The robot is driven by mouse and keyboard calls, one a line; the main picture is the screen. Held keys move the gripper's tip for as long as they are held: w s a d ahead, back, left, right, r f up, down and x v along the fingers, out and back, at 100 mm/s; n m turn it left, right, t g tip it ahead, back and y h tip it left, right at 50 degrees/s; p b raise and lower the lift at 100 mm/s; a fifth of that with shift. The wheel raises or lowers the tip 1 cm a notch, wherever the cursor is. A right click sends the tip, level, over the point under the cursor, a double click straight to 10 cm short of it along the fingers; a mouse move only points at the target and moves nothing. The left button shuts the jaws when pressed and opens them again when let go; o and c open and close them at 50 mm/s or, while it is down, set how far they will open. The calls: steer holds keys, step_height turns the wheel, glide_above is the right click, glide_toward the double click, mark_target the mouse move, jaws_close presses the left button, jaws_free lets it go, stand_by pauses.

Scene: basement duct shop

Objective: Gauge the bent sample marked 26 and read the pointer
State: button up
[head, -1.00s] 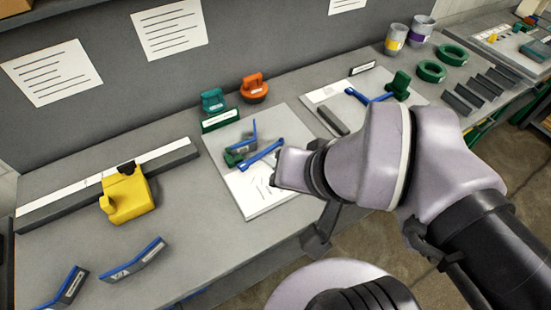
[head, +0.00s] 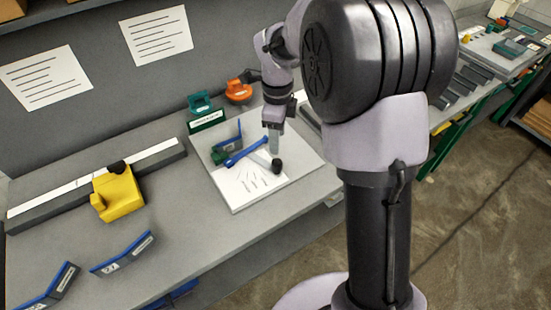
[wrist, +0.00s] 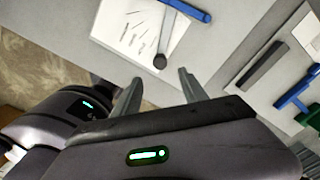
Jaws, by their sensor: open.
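The gauge board (head: 220,190) lies on the bench with a printed scale, a blue arm (head: 247,152) and a grey pointer ending in a dark knob (head: 277,166). In the wrist view the knob (wrist: 160,61) lies just beyond my open fingertips. A bent blue-and-dark piece (head: 228,142) stands on the board by a green block; its mark is not readable. Two bent samples lie at the front left, one (head: 123,253) and one (head: 50,288); I cannot read their labels. My gripper (head: 274,140) is open and empty above the board near the knob.
A yellow sliding block (head: 118,195) sits on a long rule to the left. A second board with a grey bar (wrist: 262,65) lies at right. Bare bench lies between the rule and the gauge board.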

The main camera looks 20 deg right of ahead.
mark_target(277, 162)
step_height(277, 162, down, 11)
steer(key=b, duration=0.3)
jaws_close()
stand_by(1.2)
